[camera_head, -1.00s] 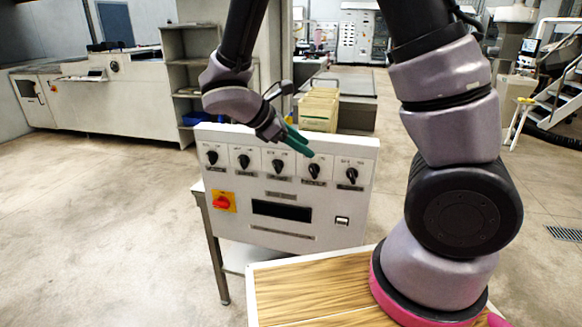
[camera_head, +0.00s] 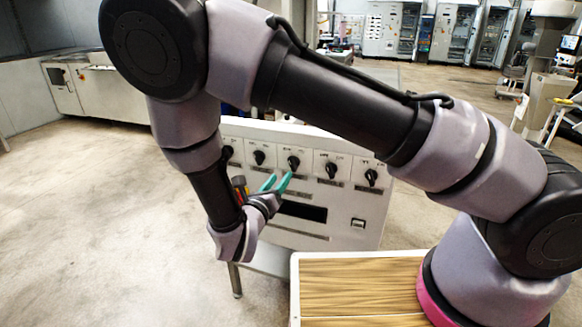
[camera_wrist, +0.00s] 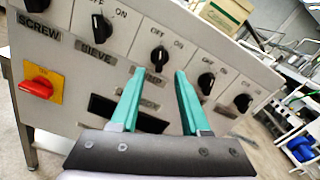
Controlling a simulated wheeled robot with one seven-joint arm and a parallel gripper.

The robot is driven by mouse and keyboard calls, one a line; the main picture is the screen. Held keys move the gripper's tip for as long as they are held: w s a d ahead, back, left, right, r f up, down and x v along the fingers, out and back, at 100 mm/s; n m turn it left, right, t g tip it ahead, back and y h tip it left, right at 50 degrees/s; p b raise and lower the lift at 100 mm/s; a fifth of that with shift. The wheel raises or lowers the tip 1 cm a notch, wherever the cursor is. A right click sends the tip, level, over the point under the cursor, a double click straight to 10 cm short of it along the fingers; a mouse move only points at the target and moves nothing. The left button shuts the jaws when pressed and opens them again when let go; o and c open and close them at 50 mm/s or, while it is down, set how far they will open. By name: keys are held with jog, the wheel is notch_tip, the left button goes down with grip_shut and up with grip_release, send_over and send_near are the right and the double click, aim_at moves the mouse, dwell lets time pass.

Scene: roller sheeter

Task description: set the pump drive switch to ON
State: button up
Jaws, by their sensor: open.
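The pump drive switch is a black rotary knob (camera_wrist: 158,55) with OFF and ON printed above it; its label is partly hidden by my finger, with "MP" readable. It looks turned toward the OFF side, though the angle is hard to judge. In the head view it is the middle knob (camera_head: 293,162) of the row on the white panel (camera_head: 335,228). My gripper (camera_wrist: 160,74) is open and empty, its two teal fingers pointing at the panel. The knob appears just beyond the gap between the fingertips, apparently untouched. In the head view my gripper (camera_head: 277,182) is in front of the panel, below the knob row.
Similar knobs flank it: the sieve knob (camera_wrist: 98,28) on the left and another knob (camera_wrist: 206,83) on the right. A red switch on a yellow plate (camera_wrist: 42,88) is at lower left. A wood-topped surface (camera_head: 355,285) stands in front of the panel. Open floor lies left.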

aim_at(291, 164)
jog(key=x, duration=0.7)
jog(key=shift+w+d, duration=0.1)
jog(key=shift+w, duration=0.25)
grip_shut()
